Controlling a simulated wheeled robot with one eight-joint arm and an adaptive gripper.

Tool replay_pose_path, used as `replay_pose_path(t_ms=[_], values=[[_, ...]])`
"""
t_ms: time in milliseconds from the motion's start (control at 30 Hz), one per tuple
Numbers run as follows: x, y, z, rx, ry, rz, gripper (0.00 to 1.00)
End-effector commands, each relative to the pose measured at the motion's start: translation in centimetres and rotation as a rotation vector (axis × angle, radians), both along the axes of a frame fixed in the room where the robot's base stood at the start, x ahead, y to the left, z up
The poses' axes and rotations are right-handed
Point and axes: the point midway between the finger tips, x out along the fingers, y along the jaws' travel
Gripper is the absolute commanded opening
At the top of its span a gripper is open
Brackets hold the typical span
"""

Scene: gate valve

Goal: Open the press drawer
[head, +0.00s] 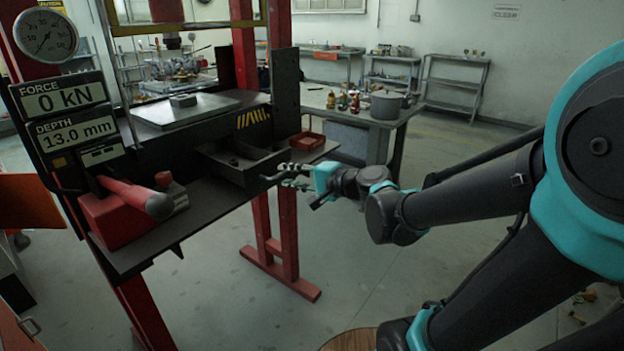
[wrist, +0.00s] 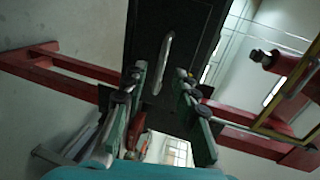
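The press drawer (head: 238,168) is a dark box under the press bed, left of my gripper in the head view. Its dark front (wrist: 188,35) fills the upper middle of the wrist view. A curved grey handle (wrist: 165,62) stands on that front. My gripper (head: 277,175) is close to the drawer's front end. In the wrist view my gripper (wrist: 160,78) has its two fingers apart, one on each side of the handle's line. The handle shows between the fingertips, with no clear contact. Whether it lies fully between the fingers in depth is hard to tell.
The press has red posts (head: 285,230) and a dark shelf (head: 150,225). A red unit with a lever (head: 125,200) sits on the shelf's near end. A small red tray (head: 307,141) lies beside the drawer. A pot (head: 386,104) stands on a table behind.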

Motion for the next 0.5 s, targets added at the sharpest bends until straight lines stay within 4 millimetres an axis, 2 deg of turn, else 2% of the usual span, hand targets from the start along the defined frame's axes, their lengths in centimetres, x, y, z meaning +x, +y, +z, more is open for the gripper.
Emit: replay_pose_path(t_ms=[500], values=[[-4.4,-5.7,1.5,0.001,0.001,-0.003,0.29]])
